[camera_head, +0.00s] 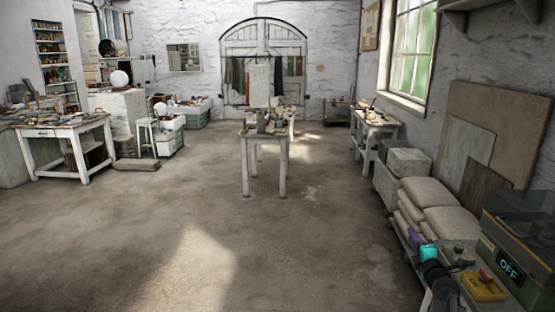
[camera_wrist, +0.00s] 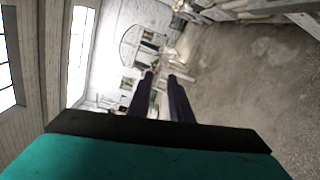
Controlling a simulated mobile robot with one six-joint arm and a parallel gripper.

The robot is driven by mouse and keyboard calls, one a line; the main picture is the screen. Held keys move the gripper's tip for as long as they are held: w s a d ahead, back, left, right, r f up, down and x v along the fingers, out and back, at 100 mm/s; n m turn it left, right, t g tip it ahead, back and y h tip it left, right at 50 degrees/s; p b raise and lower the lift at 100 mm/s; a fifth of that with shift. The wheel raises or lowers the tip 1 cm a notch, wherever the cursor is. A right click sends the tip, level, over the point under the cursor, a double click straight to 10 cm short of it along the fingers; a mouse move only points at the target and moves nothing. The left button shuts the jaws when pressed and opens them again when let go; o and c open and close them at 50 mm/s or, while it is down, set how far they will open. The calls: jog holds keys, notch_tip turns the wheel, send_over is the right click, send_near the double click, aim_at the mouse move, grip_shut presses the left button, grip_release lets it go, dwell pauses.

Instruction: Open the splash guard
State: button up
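A dark green machine (camera_head: 505,258) with an "OFF" sign stands at the right edge of the head view. A dark, see-through cover (camera_head: 522,212) on its top looks like the splash guard and appears down; its right part is cut off by the frame. My gripper (camera_head: 414,238), with purple fingers and a teal body, is left of the machine, apart from the cover. In the wrist view my gripper (camera_wrist: 160,77) has its two dark fingers parted with nothing between them. It points at the far room, and the machine is not in that view.
A yellow box with a red button (camera_head: 484,286) sits left of the machine. Stacked sacks (camera_head: 440,208) lie behind my gripper, with boards (camera_head: 500,125) against the wall. A narrow table (camera_head: 262,138) stands mid-room. The floor (camera_head: 230,240) in front is clear.

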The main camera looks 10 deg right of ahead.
jog(key=w+a+f+m+g+y, duration=0.1)
jog(key=w+a+f+m+g, duration=0.2)
jog(key=a+f, duration=1.4)
jog(key=s+a+f+m+g, duration=0.2)
jog(key=s+a+f, duration=0.1)
jog(key=a+f, duration=0.55)
jog(key=s+a+f+m+g, duration=0.25)
jog(key=a+f, duration=0.25)
jog(key=f, duration=0.6)
jog(key=s+a+f+m+g, duration=0.2)
jog(key=s+a+f+g, duration=0.2)
jog(key=s+f, duration=0.55)
jog(key=s+a+f+m+g, duration=0.35)
jog(key=s+a+f, duration=0.2)
jog(key=s, duration=0.75)
jog(key=s+a+m+g+y, duration=0.1)
jog(key=s+g, duration=0.3)
jog(key=s, duration=0.5)
jog(key=s+a+r+m+g+y, duration=0.1)
jog(key=s+a+m+g+y, duration=0.1)
jog(key=s, duration=0.7)
jog(key=shift+a+r+m+g+b, duration=0.15)
jog(key=shift+a+m+g+b, duration=0.15)
jog(key=shift+a+m+g, duration=0.65)
